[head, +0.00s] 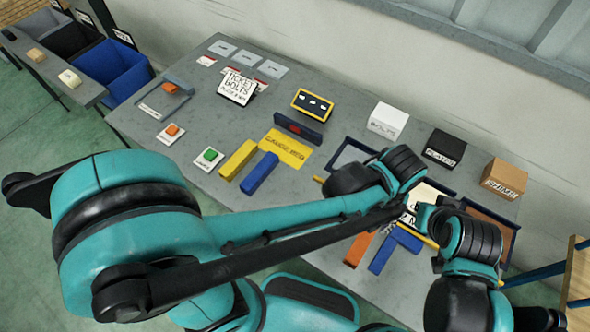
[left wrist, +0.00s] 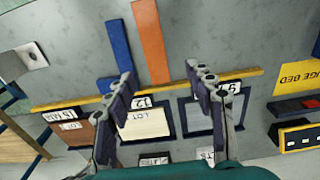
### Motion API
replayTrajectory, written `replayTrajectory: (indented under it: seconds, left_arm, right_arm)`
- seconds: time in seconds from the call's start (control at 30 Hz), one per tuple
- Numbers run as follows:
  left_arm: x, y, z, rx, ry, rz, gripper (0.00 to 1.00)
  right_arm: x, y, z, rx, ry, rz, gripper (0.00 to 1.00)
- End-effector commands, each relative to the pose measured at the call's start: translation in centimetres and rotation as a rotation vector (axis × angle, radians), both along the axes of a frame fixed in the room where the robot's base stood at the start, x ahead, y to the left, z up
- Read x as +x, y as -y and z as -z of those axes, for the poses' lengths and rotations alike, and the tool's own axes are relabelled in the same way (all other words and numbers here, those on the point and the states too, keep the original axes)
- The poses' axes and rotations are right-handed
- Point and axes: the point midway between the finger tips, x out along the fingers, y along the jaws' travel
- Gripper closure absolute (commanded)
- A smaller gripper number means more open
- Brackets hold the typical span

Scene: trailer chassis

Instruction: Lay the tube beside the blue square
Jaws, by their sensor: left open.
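A long thin yellow rod, which I take for the tube (left wrist: 80,103), lies across the bench in front of the trays; in the head view one end (head: 318,180) shows past my arm. The blue square (left wrist: 118,48) lies flat with a long leg and a crosswise part; part of it (head: 381,254) shows in the head view. My left gripper (left wrist: 160,76) is open above the rod, fingers apart with nothing gripped. Whether they touch the rod I cannot tell. In the head view my left arm hides most of the rod. My right gripper cannot be made out.
An orange bar (left wrist: 150,42) lies beside the blue square. Labelled trays (left wrist: 180,115) line the rod's far side. A yellow bar (head: 239,160) and a blue bar (head: 260,173) lie near the yellow gauge bed (head: 287,148). Bare bench (left wrist: 220,30) shows right of the orange bar.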

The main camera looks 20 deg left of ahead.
Motion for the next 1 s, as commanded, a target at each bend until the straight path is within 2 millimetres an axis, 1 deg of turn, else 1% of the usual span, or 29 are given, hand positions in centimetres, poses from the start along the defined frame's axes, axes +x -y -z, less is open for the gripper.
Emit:
replayTrajectory:
  seconds: [0.03, 0.07, 0.17, 0.2, 0.23, 0.27, 0.3, 0.37, 0.4, 0.5, 0.6, 0.7, 0.8, 1.0]
  left_arm:
    - [0.6, -1.6, -0.7, -0.016, 0.021, -0.021, 0.46]
    - [1.1, -2.7, -1.2, -0.029, 0.04, -0.033, 0.46]
    - [2.5, -7.3, -3.1, -0.075, 0.127, -0.083, 0.46]
    - [3.0, -9.4, -3.9, -0.09, 0.169, -0.104, 0.46]
    - [3.2, -11.0, -4.4, -0.1, 0.203, -0.121, 0.46]
    - [3.4, -12.5, -4.9, -0.108, 0.238, -0.135, 0.46]
    - [3.6, -14.5, -5.5, -0.116, 0.286, -0.156, 0.46]
    - [3.6, -17.3, -6.2, -0.117, 0.354, -0.181, 0.46]
    - [3.5, -19.0, -6.6, -0.115, 0.396, -0.198, 0.46]
    - [3.0, -22.4, -7.2, -0.1, 0.489, -0.232, 0.46]
    - [2.6, -24.6, -7.5, -0.082, 0.552, -0.253, 0.46]
    - [2.4, -25.7, -7.7, -0.069, 0.584, -0.262, 0.46]
    - [2.3, -26.0, -7.8, -0.065, 0.596, -0.264, 0.46]
    - [2.4, -26.0, -7.8, -0.066, 0.595, -0.263, 0.46]
  right_arm:
    - [0.0, 0.0, 0.0, 0.0, 0.0, 0.0, 1.0]
    - [0.0, 0.0, 0.0, 0.0, 0.0, 0.0, 1.0]
    - [0.0, 0.0, 0.0, 0.0, 0.0, 0.0, 1.0]
    - [0.0, 0.0, 0.0, 0.0, 0.0, 0.0, 1.0]
    - [0.0, 0.0, 0.0, 0.0, 0.0, 0.0, 1.0]
    - [0.0, 0.0, 0.0, 0.0, 0.0, 0.0, 1.0]
    - [0.0, 0.0, 0.0, 0.0, 0.0, 0.0, 1.0]
    - [0.0, 0.0, 0.0, 0.0, 0.0, 0.0, 1.0]
    - [0.0, 0.0, 0.0, 0.0, 0.0, 0.0, 1.0]
    - [0.0, 0.0, 0.0, 0.0, 0.0, 0.0, 1.0]
    - [0.0, 0.0, 0.0, 0.0, 0.0, 0.0, 1.0]
    - [0.0, 0.0, 0.0, 0.0, 0.0, 0.0, 1.0]
    - [0.0, 0.0, 0.0, 0.0, 0.0, 0.0, 1.0]
    - [0.0, 0.0, 0.0, 0.0, 0.0, 0.0, 1.0]
